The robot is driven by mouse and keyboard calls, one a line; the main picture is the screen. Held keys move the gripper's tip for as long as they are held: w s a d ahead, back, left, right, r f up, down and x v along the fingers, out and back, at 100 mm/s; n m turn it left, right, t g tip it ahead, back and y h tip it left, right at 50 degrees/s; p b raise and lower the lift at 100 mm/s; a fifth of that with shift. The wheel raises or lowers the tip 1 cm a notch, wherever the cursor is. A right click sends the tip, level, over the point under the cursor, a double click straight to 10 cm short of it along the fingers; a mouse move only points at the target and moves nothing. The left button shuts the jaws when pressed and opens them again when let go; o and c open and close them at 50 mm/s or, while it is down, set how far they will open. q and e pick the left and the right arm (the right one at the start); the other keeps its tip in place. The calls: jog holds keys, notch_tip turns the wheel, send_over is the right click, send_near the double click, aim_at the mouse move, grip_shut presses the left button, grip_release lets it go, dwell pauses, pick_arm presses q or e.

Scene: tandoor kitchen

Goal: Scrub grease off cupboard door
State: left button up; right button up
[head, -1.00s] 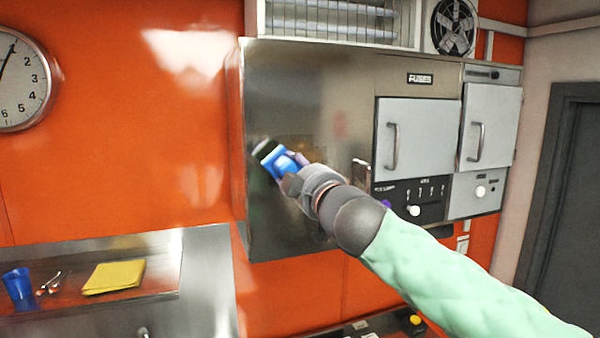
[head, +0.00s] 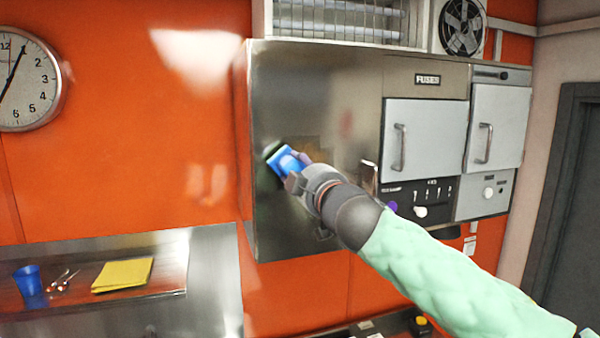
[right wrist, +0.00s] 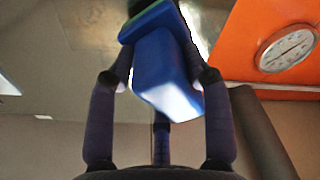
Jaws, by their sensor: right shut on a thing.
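My right gripper (head: 299,172) is shut on a blue scrubber (head: 286,161) with a dark green pad. The pad faces the steel cupboard door (head: 285,95) and looks to be against it or very close. A brownish grease patch (head: 318,146) shows on the door just right of the scrubber, partly hidden by my gripper and arm. My left gripper is not in view.
Grey-doored units with handles (head: 425,140) and a knob panel (head: 425,197) adjoin the door on the right. A vent grille and fan (head: 461,26) sit above. At lower left, a counter holds a blue cup (head: 29,284), cutlery (head: 62,281) and a yellow cloth (head: 123,274).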

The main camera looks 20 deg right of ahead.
jog(key=shift+w, duration=0.9)
jog(key=shift+d+r, duration=0.1)
jog(key=d+p, duration=0.4)
jog(key=d, duration=0.3)
jog(key=shift+d, duration=0.2)
dwell(0.6)
jog(key=d+p, duration=0.3)
jog(key=shift+w+d+p, duration=0.2)
jog(key=shift+d+p, duration=0.1)
